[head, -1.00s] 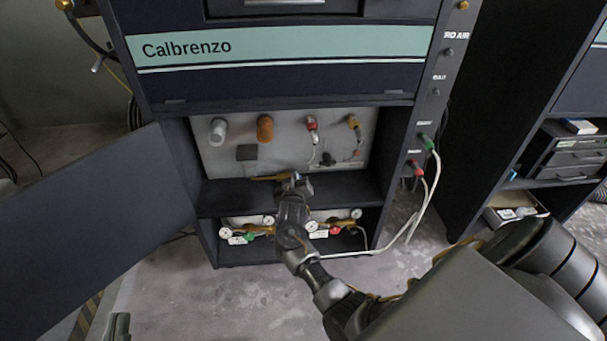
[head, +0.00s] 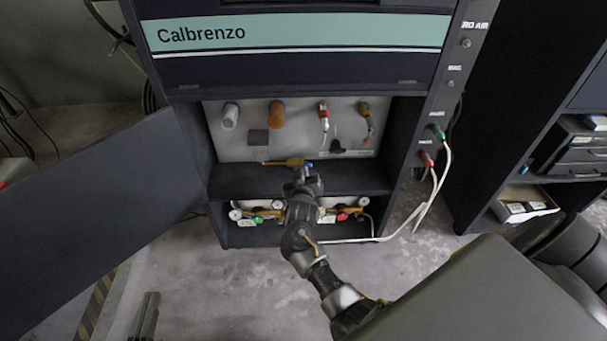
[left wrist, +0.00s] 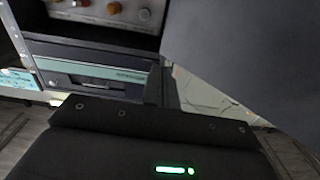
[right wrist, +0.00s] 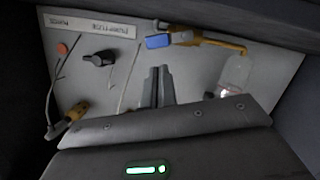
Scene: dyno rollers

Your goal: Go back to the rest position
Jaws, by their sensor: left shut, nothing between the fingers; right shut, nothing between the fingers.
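My right arm reaches up from the lower right of the head view. Its gripper (head: 303,180) is at the open bay of the Calbrenzo cabinet (head: 300,70). In the right wrist view its fingers (right wrist: 158,85) are together and empty. They point at a brass valve with a blue end (right wrist: 205,40), with a small gap visible between. My left gripper (head: 146,314) shows only as narrow fingertips at the bottom left of the head view, near the floor stripe. In the left wrist view its dark fingers (left wrist: 165,88) are closed with nothing between them.
An open dark door (head: 90,215) stands left of the bay; a large dark panel (left wrist: 250,60) is close in the left wrist view. Gauges with brass fittings (head: 255,213) sit on the lower shelf. White hoses (head: 432,190) hang at the right. A second cabinet (head: 500,130) stands further right.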

